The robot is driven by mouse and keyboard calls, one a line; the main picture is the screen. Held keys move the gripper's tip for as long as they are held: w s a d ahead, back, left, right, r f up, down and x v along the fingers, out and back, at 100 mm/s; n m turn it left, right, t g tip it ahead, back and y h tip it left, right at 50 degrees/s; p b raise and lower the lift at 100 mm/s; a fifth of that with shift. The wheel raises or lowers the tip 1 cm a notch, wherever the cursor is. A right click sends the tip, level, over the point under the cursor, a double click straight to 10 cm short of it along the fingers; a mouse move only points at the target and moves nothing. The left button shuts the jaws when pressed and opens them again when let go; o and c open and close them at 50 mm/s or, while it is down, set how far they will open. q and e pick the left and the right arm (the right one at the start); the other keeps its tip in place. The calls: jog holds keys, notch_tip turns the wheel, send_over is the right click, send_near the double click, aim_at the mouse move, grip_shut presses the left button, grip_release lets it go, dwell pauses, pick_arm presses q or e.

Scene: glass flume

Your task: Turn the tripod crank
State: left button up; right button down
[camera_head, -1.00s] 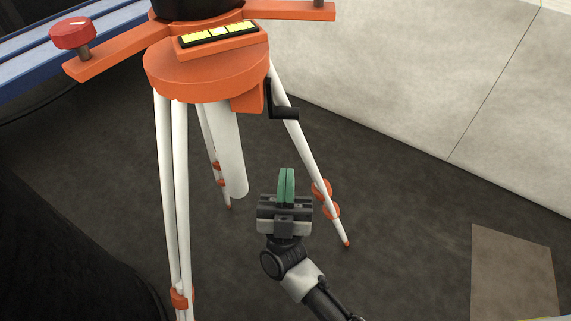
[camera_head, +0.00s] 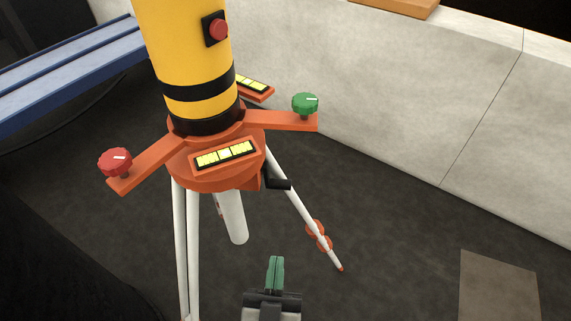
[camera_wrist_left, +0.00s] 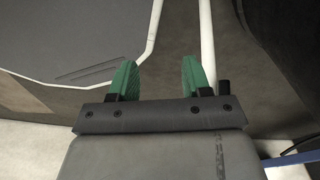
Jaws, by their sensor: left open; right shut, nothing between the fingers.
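The tripod (camera_head: 188,176) has an orange head and white legs, and stands upright on the dark floor. Its black crank (camera_head: 279,184) sticks out to the right from under the orange head. My right gripper (camera_head: 275,272) is at the bottom of the head view, with its green fingers together and empty. It is below the crank and nearer to me, apart from it. My left gripper (camera_wrist_left: 157,80) shows in the left wrist view with its two green fingers spread and nothing between them. It is not in the head view.
A yellow cylinder (camera_head: 188,55) with a red button stands on the tripod head. A red knob (camera_head: 115,162) and a green knob (camera_head: 304,103) sit on its orange arms. A pale wall (camera_head: 400,95) runs behind, and a blue beam (camera_head: 70,70) lies at left.

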pick_arm(q)
jog(key=r+p, duration=0.1)
jog(key=r, duration=0.1)
jog(key=r+p, duration=0.3)
jog(key=r, duration=0.1)
jog(key=shift+s+p, duration=0.25)
jog(key=shift+p, duration=0.05)
pick_arm(e)
jog(key=w+d+r+g, duration=0.1)
jog(key=w+r, duration=0.2)
jog(key=w, duration=0.8)
jog(key=shift+w+r+y, duration=0.3)
jog(key=shift+r, duration=0.1)
pick_arm(q)
jog(key=shift+f, duration=0.1)
notch_tip(320, 180, down, 8)
jog(key=b, duration=0.8)
jog(key=shift+f+b, duration=0.25)
jog(key=shift+b, duration=0.05)
pick_arm(e)
jog(key=w+t, duration=0.1)
jog(key=t, duration=0.1)
jog(key=w+t, duration=0.1)
jog(key=t, duration=0.1)
jog(key=shift+w+d+f, duration=0.15)
jog(key=shift+w+f, duration=0.15)
